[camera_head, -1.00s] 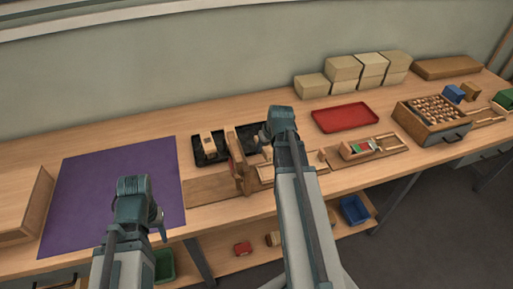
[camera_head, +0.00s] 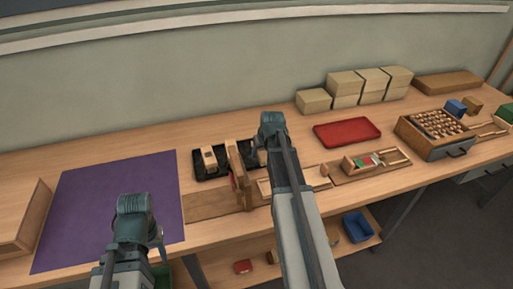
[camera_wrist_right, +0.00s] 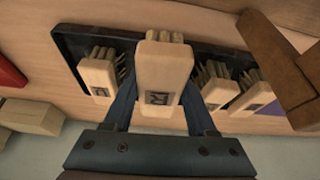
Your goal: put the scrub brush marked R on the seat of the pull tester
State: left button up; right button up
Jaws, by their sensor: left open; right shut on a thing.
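My right gripper (camera_wrist_right: 160,95) is shut on a pale wooden scrub brush (camera_wrist_right: 163,68) with bristles at its far end. The mark on its end is dark and too small to read surely. It appears raised over a black tray (camera_wrist_right: 75,45), where three more brushes show: one to the left (camera_wrist_right: 97,75), two to the right (camera_wrist_right: 214,88) (camera_wrist_right: 250,95). In the head view my right gripper (camera_head: 271,122) hides the held brush. My left gripper (camera_head: 134,205) is open above the purple mat's front edge. I cannot tell surely which wooden fixture is the pull tester.
A wooden fixture with an upright board (camera_head: 240,178) stands in front of the black tray. A wooden device with green and red parts (camera_head: 366,163) lies to the right. A red tray (camera_head: 347,131) is behind it. The purple mat (camera_head: 100,205) is bare.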

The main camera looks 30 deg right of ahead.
jog(key=w, duration=0.2)
jog(key=w+d, duration=0.1)
jog(key=w, duration=0.2)
jog(key=shift+w+d+f, duration=0.25)
jog(key=shift+w+d, duration=0.05)
jog(key=shift+d, duration=0.1)
jog(key=shift+w+d+f+b, duration=0.1)
jog(key=shift+w+d+b, duration=0.1)
jog(key=shift+w, duration=0.45)
jog(key=shift+w+d+f+b, duration=0.1)
jog(key=shift+w+d+b, duration=0.05)
jog(key=shift+w, duration=0.45)
jog(key=f+b, duration=0.3)
jog(key=shift+s+a, duration=0.1)
jog(key=shift+s, duration=0.2)
jog(key=shift+f+b, duration=0.6)
jog(key=o, duration=1.2)
jog(key=shift+r, duration=0.15)
